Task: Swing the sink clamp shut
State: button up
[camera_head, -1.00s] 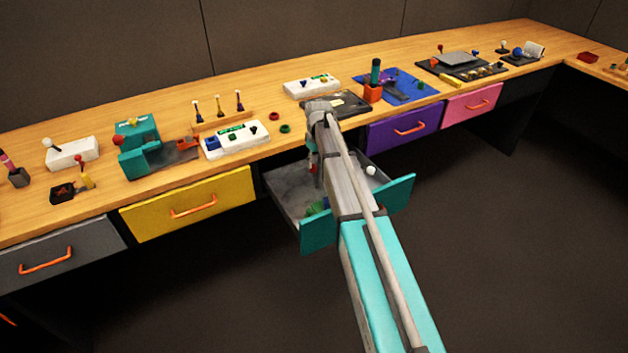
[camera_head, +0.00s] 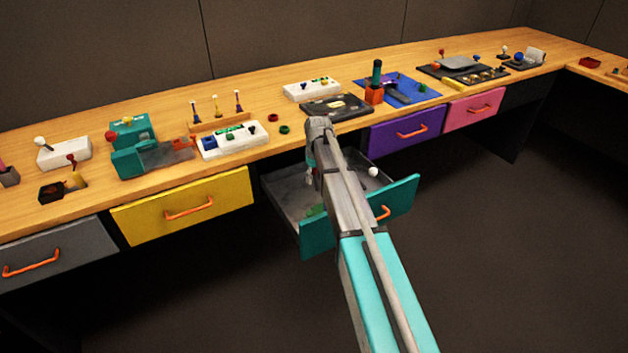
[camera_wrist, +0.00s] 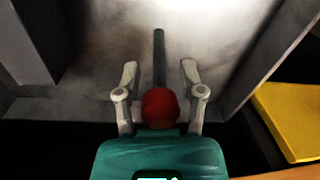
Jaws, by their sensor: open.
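My gripper (camera_wrist: 160,98) is open in the wrist view, with one finger on each side of a red ball knob (camera_wrist: 159,107). A dark rod (camera_wrist: 159,58) runs from the knob toward the top of the picture. I cannot tell whether either finger touches the knob. This looks like the clamp's lever, but the clamp's body cannot be made out. In the head view my gripper (camera_head: 311,178) reaches down into the open teal drawer (camera_head: 400,203), and my arm hides much of that area.
The closed yellow drawer (camera_head: 185,205) is on the left and the closed purple drawer (camera_head: 405,131) on the right. A black panel (camera_head: 337,107) lies on the desk behind.

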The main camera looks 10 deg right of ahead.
jog(key=shift+c, duration=0.2)
grip_shut()
